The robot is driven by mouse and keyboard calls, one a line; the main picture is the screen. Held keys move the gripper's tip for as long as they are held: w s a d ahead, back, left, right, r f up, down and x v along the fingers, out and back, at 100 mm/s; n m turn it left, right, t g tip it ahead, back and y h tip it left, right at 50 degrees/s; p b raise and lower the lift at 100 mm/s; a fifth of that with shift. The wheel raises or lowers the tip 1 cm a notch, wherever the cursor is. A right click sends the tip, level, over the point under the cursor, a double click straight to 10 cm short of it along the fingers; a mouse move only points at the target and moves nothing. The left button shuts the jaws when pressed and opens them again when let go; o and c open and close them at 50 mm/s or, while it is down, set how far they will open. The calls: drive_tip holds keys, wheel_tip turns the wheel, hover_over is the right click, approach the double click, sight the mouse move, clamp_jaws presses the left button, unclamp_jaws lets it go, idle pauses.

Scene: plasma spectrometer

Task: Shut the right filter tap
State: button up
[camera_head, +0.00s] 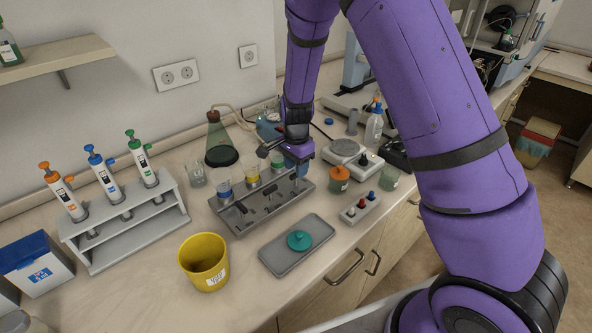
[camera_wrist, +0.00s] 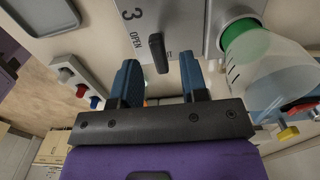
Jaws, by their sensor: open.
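The grey filter manifold (camera_head: 240,222) stands on the bench with several dark lever taps and coloured filter cups along it. The right filter tap (camera_wrist: 158,54) is a black lever on the face marked 3, with OPEN printed to its left and a partly covered word to its right. My gripper (camera_wrist: 161,78) is open, with blue fingers on either side of the lever's near end; contact cannot be told. In the head view my gripper (camera_head: 297,158) is over the manifold's right end and hides much of that tap. The green-banded filter cup (camera_wrist: 245,45) is beside it.
A grey tray with a teal lid (camera_head: 299,241) and a small switch block (camera_head: 360,208) lie in front of the manifold. An orange-capped jar (camera_head: 339,180) stands close on the right. A yellow cup (camera_head: 204,262) and pipette rack (camera_head: 128,222) are left.

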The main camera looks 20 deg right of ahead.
wheel_tip(320, 180, up, 9)
idle(0.3)
drive_tip(key=shift+r, duration=0.15)
wheel_tip(320, 180, up, 8)
idle(1.1)
idle(0.3)
drive_tip(key=s+d+r+n+t+y, duration=0.1)
drive_tip(key=s+d+r+n, duration=0.2)
drive_tip(key=s+r, duration=0.45)
drive_tip(key=s+d+r+n+t, duration=0.1)
drive_tip(key=s+d+r+n, duration=0.1)
drive_tip(key=s+r+n, duration=0.35)
drive_tip(key=s+d+r+n+t, duration=0.1)
drive_tip(key=s+n, duration=0.1)
drive_tip(key=s, duration=0.7)
drive_tip(key=s+d+r+n+t+h, duration=0.1)
drive_tip(key=s+r+n+t, duration=0.1)
drive_tip(key=s, duration=0.8)
drive_tip(key=shift+n, duration=0.55)
drive_tip(key=shift+w+d, duration=0.1)
